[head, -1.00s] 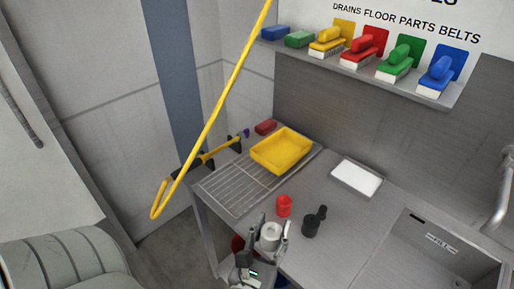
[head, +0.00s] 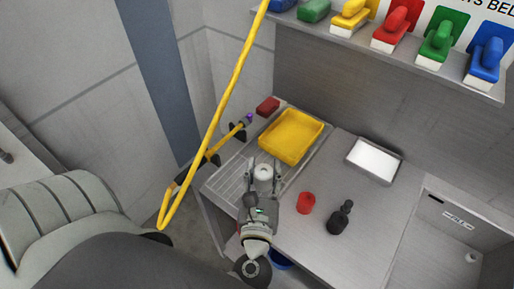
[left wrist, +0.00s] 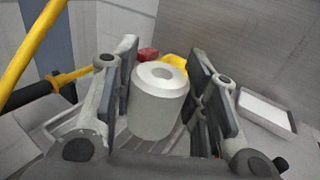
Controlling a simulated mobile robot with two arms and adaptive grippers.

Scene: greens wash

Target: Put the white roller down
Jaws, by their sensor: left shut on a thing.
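The white roller (head: 263,172) is a short, pale cylinder with a hole in its top end. My left gripper (head: 262,181) is shut on it and holds it over the near part of the wire rack (head: 226,184). In the left wrist view the white roller (left wrist: 158,108) stands roughly upright between the two finger pads (left wrist: 160,98). Its lower end is partly hidden, and I cannot tell whether it touches the rack. My right gripper is not in view.
A yellow tray (head: 291,137) sits beyond the roller. A red cup (head: 306,203) and a black bottle-like object (head: 340,218) stand to the right. A white-filled tray (head: 374,161) is further back. A yellow hose (head: 222,103) hangs left of the counter.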

